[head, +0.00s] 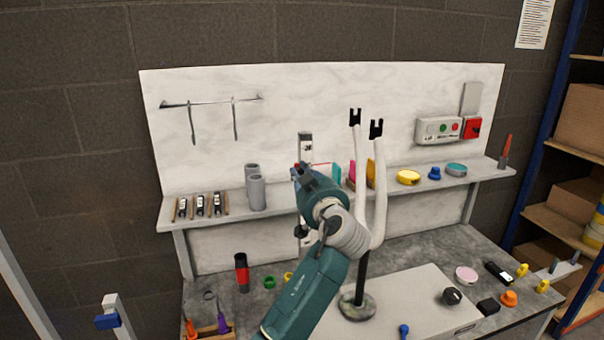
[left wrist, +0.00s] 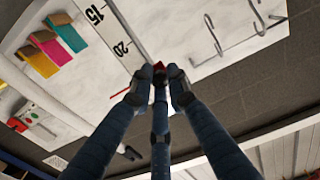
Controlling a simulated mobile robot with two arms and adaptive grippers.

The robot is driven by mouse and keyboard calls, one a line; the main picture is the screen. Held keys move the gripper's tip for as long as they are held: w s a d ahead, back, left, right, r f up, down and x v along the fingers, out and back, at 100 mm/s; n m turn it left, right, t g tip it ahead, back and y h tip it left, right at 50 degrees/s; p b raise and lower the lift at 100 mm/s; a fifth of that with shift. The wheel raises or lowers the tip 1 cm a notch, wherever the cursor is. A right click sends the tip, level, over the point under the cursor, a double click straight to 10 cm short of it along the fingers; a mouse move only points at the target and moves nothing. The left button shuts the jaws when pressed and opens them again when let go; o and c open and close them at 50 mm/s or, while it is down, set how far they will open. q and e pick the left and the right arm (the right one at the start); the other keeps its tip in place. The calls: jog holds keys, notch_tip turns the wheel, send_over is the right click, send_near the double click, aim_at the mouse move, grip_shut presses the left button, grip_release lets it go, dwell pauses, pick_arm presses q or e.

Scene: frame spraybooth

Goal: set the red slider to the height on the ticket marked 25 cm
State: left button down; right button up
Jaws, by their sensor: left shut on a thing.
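A tall white scale (head: 305,143) stands against the back board. In the left wrist view the scale (left wrist: 107,30) shows the marks 15 and 20. My left gripper (head: 300,172) is at the scale, above the shelf, and hides part of it. In the left wrist view the red slider (left wrist: 159,67) shows as a small red piece between the fingertips of my left gripper (left wrist: 160,76), which is shut on it. A thin red line (left wrist: 120,91) lies near the 20 mark. I cannot make out a ticket reading 25 cm. My right gripper is not in view.
Teal, pink and yellow upright pieces (head: 352,173) stand on the shelf just right of my gripper. Two grey cylinders (head: 257,193) stand left of it. A stand with two white upright arms (head: 379,190) rises close to the right of my arm.

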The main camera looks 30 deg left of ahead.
pick_arm(q)
jog(key=c, duration=1.7)
grip_release()
jog(key=shift+o, duration=0.2)
jog(key=shift+d, duration=0.1)
jog(key=v, duration=1.2)
